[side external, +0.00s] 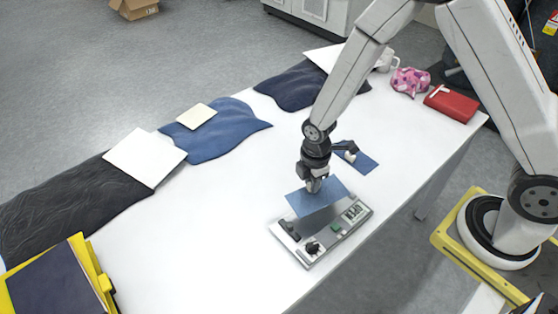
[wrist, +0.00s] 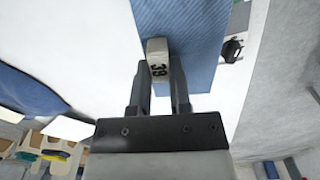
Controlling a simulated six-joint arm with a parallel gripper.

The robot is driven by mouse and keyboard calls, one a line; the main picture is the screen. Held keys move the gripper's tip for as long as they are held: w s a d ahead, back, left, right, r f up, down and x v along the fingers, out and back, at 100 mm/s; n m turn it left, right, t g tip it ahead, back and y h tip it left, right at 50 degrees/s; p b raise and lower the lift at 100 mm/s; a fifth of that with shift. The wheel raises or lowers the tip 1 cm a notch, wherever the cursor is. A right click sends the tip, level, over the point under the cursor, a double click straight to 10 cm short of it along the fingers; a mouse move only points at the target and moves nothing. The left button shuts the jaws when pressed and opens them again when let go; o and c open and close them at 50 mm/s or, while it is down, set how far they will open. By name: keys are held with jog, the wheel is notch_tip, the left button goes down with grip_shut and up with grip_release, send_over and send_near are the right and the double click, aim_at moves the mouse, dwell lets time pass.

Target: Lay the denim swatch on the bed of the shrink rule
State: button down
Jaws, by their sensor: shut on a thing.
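My gripper (side external: 314,186) is shut on a small pale block marked 39 (wrist: 158,58), which sits at the edge of the denim swatch (side external: 318,198). The swatch is a flat blue rectangle and fills the top middle of the wrist view (wrist: 195,35). In the side view it is over the upper part of the shrink rule (side external: 328,240), a grey metal plate with black fittings and a small green part. The swatch hides part of the bed. I cannot tell whether it touches the bed. A sliver of the rule shows right of the swatch in the wrist view.
A second blue swatch (side external: 362,163) with a dark fitting lies behind my gripper. Blue, navy and black cloths with pale cards line the far table edge. A red case (side external: 452,103) and pink cloth (side external: 410,81) are at the back right. White table (side external: 215,215) is clear left of the rule.

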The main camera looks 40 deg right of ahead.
aim_at(314, 196)
jog(key=shift+w+d+f+n, duration=0.1)
jog(key=shift+d+n, duration=0.35)
jog(key=shift+n, duration=0.15)
jog(key=shift+w+d+f+n, duration=0.1)
jog(key=shift+d+n, duration=0.35)
jog(key=shift+n, duration=0.15)
jog(key=shift+f, duration=0.25)
jog(key=shift+f, duration=3.6)
jog(key=shift+c, duration=2.4)
grip_release()
jog(key=shift+r, duration=3.85)
